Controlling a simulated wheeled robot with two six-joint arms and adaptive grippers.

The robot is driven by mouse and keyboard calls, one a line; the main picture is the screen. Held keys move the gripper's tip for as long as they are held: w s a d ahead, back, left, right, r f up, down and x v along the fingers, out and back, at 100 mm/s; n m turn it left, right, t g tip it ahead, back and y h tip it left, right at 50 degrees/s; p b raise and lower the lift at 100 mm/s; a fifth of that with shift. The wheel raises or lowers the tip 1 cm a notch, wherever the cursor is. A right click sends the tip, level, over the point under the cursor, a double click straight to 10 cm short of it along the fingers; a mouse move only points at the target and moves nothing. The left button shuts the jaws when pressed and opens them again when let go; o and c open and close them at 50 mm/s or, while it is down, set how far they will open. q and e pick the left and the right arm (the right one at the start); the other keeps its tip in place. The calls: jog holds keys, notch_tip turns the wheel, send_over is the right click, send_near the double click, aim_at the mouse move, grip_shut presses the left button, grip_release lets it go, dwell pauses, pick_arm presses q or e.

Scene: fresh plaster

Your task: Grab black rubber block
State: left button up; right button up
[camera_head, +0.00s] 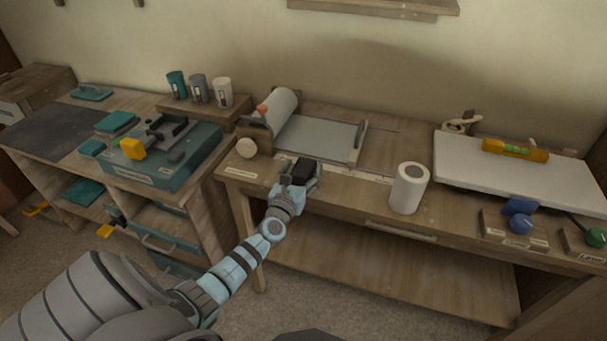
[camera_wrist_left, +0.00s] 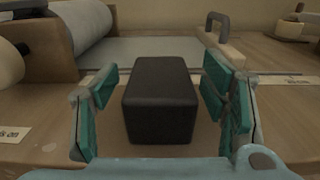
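The black rubber block (camera_head: 304,167) is at the front of the right-hand workbench, at the end of my left arm. In the left wrist view the black block (camera_wrist_left: 160,100) fills the middle, its top and near face showing. My left gripper (camera_head: 298,178) reaches it from the front. Its teal-padded fingers (camera_wrist_left: 160,108) stand open on either side of the block, with a gap showing on both sides. The block's underside is hidden in the head view. My right gripper is in neither view.
Behind the block are a paper roll (camera_head: 279,106) and a grey plate (camera_head: 318,138) with a handled bar (camera_head: 358,142). A white roll (camera_head: 409,188) stands upright to the right. A white board (camera_head: 520,178) lies farther right. Teal tool case (camera_head: 165,172) sits on the left bench.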

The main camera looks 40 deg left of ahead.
pick_arm(q)
jog(key=shift+r, duration=0.1)
jog(key=c, duration=1.2)
